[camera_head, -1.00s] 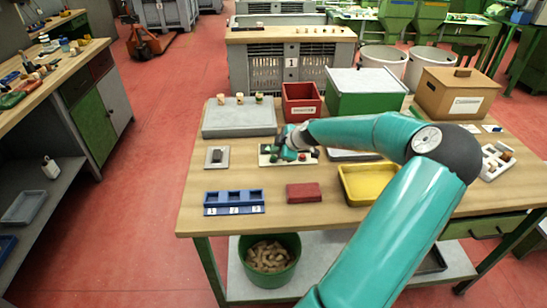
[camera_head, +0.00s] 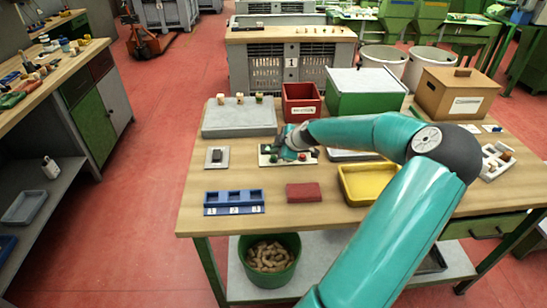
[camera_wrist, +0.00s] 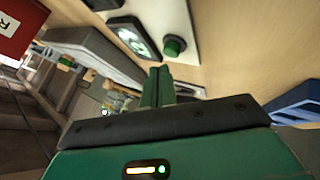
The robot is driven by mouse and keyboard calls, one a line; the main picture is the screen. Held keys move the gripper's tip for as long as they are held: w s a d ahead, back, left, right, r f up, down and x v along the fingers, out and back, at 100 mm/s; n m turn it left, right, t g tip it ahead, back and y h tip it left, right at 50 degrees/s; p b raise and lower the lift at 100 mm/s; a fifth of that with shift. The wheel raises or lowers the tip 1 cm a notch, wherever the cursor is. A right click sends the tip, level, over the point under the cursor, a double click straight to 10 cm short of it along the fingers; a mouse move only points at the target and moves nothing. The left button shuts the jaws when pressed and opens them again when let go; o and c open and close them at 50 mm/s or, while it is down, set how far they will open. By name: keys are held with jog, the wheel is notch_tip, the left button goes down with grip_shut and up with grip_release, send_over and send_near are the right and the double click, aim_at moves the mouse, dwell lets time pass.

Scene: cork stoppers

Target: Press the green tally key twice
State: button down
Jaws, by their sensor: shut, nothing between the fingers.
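The green tally key (camera_wrist: 174,46) is a round button on a pale plate (camera_wrist: 190,18), beside a dark display (camera_wrist: 133,40) with lit digits that I cannot read for sure. My gripper (camera_wrist: 161,72) is shut and empty. In the wrist view its fingertips lie just below the key, with a small gap in the picture; the height between them is hard to judge. In the head view my gripper (camera_head: 287,153) is over the pale plate (camera_head: 265,161) on the workbench and hides part of it. A red knob (camera_head: 302,156) shows at the plate's right.
A grey block (camera_head: 240,123) with several stoppers stands behind left. A red bin (camera_head: 301,101) and a green box (camera_head: 365,95) stand behind. A blue numbered tray (camera_head: 234,202), a red pad (camera_head: 303,192) and a yellow tray (camera_head: 350,197) lie in front.

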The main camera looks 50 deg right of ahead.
jog(key=shift+f, duration=0.1)
dwell(0.4)
jog(key=shift+f, duration=0.35)
jog(key=shift+f, duration=0.45)
dwell(0.6)
jog(key=shift+r, duration=0.9)
notch_tip(320, 180, up, 5)
dwell(0.6)
dwell(0.8)
